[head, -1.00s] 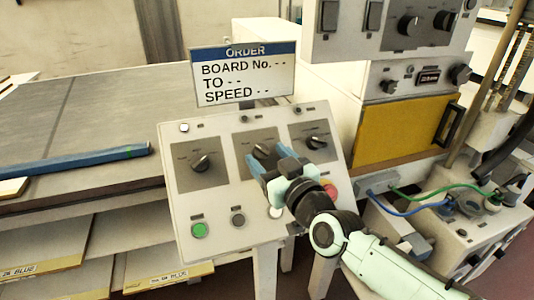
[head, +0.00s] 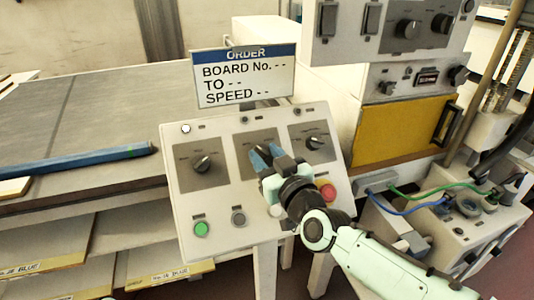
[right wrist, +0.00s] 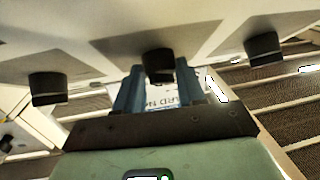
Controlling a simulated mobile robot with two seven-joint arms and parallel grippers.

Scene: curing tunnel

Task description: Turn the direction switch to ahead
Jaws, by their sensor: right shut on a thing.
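The sloped grey control panel (head: 225,212) carries three rotary knobs in a row on dark plates. My right gripper (head: 268,156) is at the middle knob, with its blue fingers pointing onto the plate. In the right wrist view, the middle black knob (right wrist: 158,62) sits between the two fingers of the right gripper (right wrist: 160,82), which is shut on it. In the head view the fingers largely hide this knob, so its pointer direction cannot be read. The plate lettering is too small to read. My left gripper is not in view.
The left knob (head: 202,164) and right knob (head: 315,142) flank the middle one. Below are a green button (head: 201,229), a grey button (head: 238,218) and a red button (head: 327,191) close to my right wrist. An order sign (head: 243,82) stands behind the panel.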

